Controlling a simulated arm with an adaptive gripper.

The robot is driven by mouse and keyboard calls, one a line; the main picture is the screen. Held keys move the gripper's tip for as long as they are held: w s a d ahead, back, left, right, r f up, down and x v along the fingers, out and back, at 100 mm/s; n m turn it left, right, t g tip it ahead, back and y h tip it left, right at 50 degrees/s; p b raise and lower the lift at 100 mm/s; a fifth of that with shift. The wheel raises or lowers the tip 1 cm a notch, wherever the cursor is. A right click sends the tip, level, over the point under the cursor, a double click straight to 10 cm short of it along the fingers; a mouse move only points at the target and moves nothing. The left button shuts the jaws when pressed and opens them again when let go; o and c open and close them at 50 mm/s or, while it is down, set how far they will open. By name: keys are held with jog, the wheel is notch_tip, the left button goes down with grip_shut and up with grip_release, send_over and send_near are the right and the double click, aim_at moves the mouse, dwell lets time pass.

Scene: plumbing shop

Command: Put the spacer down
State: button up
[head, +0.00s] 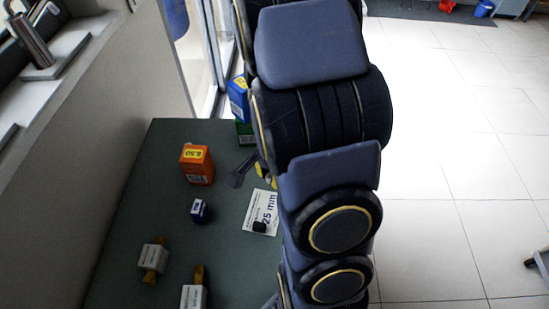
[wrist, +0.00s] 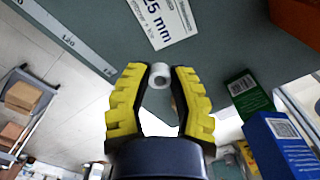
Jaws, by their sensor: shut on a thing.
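The spacer (wrist: 159,75), a small white ring with a dark hole, sits between the tips of my gripper (wrist: 158,76) in the wrist view. The yellow-padded fingers are closed on it. In the head view my arm hides the spacer and most of my gripper; only a bit of yellow shows beside the arm. The white "25 mm" card (head: 262,212) lies on the grey-green table (head: 135,205). It also shows at the top of the wrist view (wrist: 165,20), apart from the spacer. I cannot tell the spacer's height above the table.
A green box (wrist: 248,95) and a blue box (wrist: 280,145) are near my gripper. A small black object (head: 259,227) lies on the card.

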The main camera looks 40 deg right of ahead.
jog(key=w+d+r+m, duration=0.2)
jog(key=d+r+m, duration=0.1)
jog(key=d, duration=0.5)
jog(key=shift+m, duration=0.3)
jog(key=w+d+f, duration=0.8)
jog(key=w+d, duration=0.1)
jog(key=shift+d+f, duration=0.2)
jog(key=shift+f, duration=0.05)
jog(key=shift+w+d+f, duration=0.25)
jog(key=shift+f, duration=1.8)
jog(key=shift+f, duration=0.15)
jog(key=o, duration=0.6)
